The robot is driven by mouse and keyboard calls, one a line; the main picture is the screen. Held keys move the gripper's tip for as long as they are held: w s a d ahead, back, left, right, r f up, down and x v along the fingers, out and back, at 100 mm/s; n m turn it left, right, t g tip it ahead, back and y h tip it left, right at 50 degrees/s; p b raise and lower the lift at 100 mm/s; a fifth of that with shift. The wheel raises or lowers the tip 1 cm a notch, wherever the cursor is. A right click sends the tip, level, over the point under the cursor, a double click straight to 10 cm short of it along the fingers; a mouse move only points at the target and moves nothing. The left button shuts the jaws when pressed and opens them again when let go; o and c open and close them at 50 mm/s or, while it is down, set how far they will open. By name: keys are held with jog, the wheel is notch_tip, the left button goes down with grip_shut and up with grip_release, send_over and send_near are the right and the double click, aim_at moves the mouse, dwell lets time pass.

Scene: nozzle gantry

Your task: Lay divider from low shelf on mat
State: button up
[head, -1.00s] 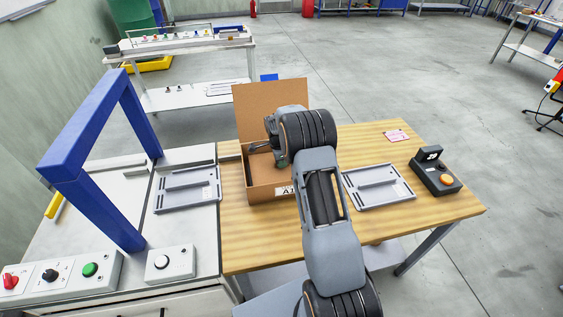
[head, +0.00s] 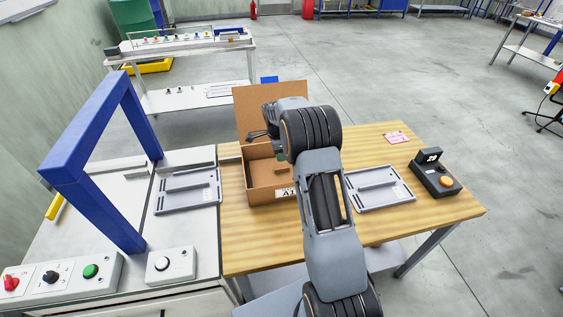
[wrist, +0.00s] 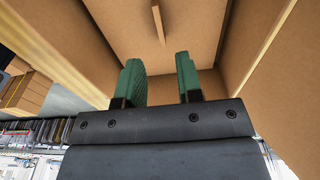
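My gripper (head: 282,155) is above the open cardboard box (head: 272,194) on the wooden table, partly hidden by my wrist. In the wrist view its two green fingers (wrist: 160,62) are apart with nothing between them, facing the box interior. A thin brown strip (wrist: 158,24) stands on the box floor beyond the fingers, apart from them; it also shows in the head view (head: 282,170). I cannot tell whether this strip is the divider. A low shelf (head: 190,98) under the back bench carries small parts and a flat pale item. No mat can be clearly made out.
Grey trays lie right of the box (head: 382,200) and on the white bench to its left (head: 187,203). A blue gantry (head: 85,130) rises over that bench. A black button box (head: 435,175) and pink card (head: 397,138) are at the table's right.

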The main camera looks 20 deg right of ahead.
jog(key=s+a+r+n+t, duration=0.1)
jog(key=s+a+r+n, duration=0.15)
jog(key=r, duration=0.45)
jog(key=s+a+r+n, duration=0.2)
jog(key=s+r, duration=0.1)
jog(key=r, duration=0.4)
jog(key=s+a+n+t, duration=0.1)
jog(key=s+a+n, duration=0.2)
jog(key=s+n, duration=0.5)
jog(key=s+a+r+n+t+y, duration=0.1)
jog(key=s+a+n, duration=0.3)
jog(key=s, duration=1.1)
jog(key=n+t+b, duration=0.1)
jog(key=n, duration=0.2)
jog(key=shift+n+t, duration=0.3)
jog(key=shift+n, duration=0.05)
jog(key=shift+s, duration=0.1)
